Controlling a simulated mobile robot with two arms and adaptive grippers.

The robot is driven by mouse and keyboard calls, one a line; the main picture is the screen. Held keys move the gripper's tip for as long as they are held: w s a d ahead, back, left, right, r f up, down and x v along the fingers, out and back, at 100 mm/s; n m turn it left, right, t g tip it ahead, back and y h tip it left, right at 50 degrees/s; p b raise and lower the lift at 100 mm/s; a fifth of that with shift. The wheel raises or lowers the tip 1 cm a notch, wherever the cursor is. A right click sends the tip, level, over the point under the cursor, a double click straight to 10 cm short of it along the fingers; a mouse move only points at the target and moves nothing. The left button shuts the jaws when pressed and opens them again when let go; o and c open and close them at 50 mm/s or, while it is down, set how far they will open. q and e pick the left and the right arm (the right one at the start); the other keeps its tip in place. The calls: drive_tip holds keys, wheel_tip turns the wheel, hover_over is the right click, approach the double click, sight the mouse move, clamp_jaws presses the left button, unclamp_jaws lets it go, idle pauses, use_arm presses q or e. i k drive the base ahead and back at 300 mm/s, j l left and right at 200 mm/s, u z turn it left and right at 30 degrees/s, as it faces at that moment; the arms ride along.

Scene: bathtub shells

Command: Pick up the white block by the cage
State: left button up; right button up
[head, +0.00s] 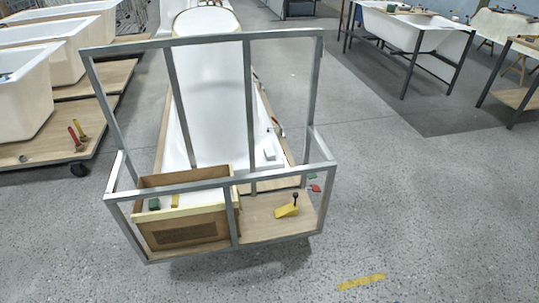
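A grey metal cage frame (205,40) stands on the floor in the middle of the head view. A small whitish block (269,154) lies behind its right-hand panel, at the near right part of a long white bathtub shell (212,85). I cannot tell exactly what the block rests on. Neither of my grippers is in view.
A wooden box (185,232) with a green item (154,204) sits inside the cage's left half. A yellow piece with a black knob (287,211) lies on the right-hand board. Tubs on boards stand left, tables right. The floor in front and to the right is largely clear.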

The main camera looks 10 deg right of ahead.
sight(268, 153)
drive_tip(key=i+l+z, duration=0.9)
drive_tip(key=z, duration=0.2)
drive_tip(key=i+l+z, duration=0.3)
drive_tip(key=z, duration=0.2)
drive_tip(key=i+z, duration=0.45)
drive_tip(key=i+l, duration=0.1)
drive_tip(key=i, duration=0.35)
drive_tip(key=i+l, duration=0.1)
drive_tip(key=i, duration=0.35)
drive_tip(key=i+j+u, duration=0.15)
drive_tip(key=i+u, duration=0.55)
drive_tip(key=u, duration=0.15)
drive_tip(key=i+l+u, duration=0.1)
drive_tip(key=i+u, duration=0.35)
drive_tip(key=i+l+u, duration=0.2)
drive_tip(key=u, duration=0.2)
drive_tip(key=i+u, duration=0.15)
drive_tip(key=u, duration=0.3)
drive_tip(key=i+u, duration=0.15)
drive_tip(key=u, duration=0.3)
drive_tip(key=i+u, duration=0.2)
drive_tip(key=u, duration=0.25)
drive_tip(key=i+l+u, duration=0.1)
drive_tip(key=u, duration=0.4)
drive_tip(key=i+l+u, duration=0.15)
drive_tip(key=u, duration=0.3)
drive_tip(key=i+l+u, duration=0.1)
drive_tip(key=u, duration=0.35)
drive_tip(key=l, duration=0.1)
